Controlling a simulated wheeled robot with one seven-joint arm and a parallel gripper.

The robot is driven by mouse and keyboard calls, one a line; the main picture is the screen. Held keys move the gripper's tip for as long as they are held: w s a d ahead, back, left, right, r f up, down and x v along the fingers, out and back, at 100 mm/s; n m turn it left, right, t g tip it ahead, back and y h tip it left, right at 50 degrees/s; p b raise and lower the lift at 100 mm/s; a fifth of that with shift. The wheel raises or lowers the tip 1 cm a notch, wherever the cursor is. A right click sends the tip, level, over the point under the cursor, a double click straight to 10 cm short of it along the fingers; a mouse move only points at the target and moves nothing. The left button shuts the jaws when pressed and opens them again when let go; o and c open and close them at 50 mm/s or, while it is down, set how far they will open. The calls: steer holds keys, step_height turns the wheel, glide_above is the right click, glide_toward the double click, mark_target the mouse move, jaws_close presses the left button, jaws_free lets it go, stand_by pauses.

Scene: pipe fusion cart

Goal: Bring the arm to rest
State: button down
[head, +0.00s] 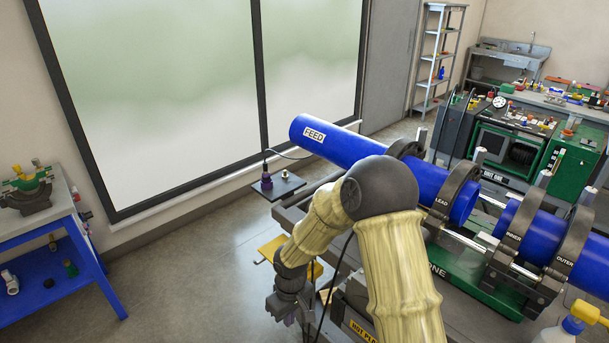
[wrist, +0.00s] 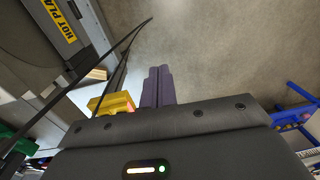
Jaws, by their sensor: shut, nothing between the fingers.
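My arm reaches down in the head view, its links wrapped in pale yellow sleeves, in front of the pipe cart. My gripper (head: 290,320) hangs low beside the cart's left end, near the bottom edge of the picture. In the wrist view its purple fingers (wrist: 157,88) lie side by side, closed together with nothing between them. Beyond the fingertips there is only grey floor. A yellow item (wrist: 112,104) sits just left of the fingers in the wrist view, apart from them as far as I can tell.
The blue FEED pipe (head: 345,145) lies in clamps on the cart behind my arm. A second blue pipe (head: 515,222) is at right. A HOT PLATE label (wrist: 58,20) and dark cable (wrist: 118,48) are near my gripper. A blue-legged bench (head: 45,260) stands left; floor between is clear.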

steer(key=s+d+r+m+t, duration=0.1)
steer(key=s+d+r+m, duration=0.3)
steer(key=d+r, duration=0.3)
steer(key=s+d+r+m+t, duration=0.1)
steer(key=s+d+r+m, duration=0.3)
steer(key=d, duration=0.8)
step_height(320, 180, up, 4)
steer(key=s, duration=0.2)
steer(key=shift+s+t+h, duration=0.3)
steer(key=shift+t, duration=0.1)
steer(key=shift+d+r, duration=0.1)
steer(key=shift+r, duration=0.05)
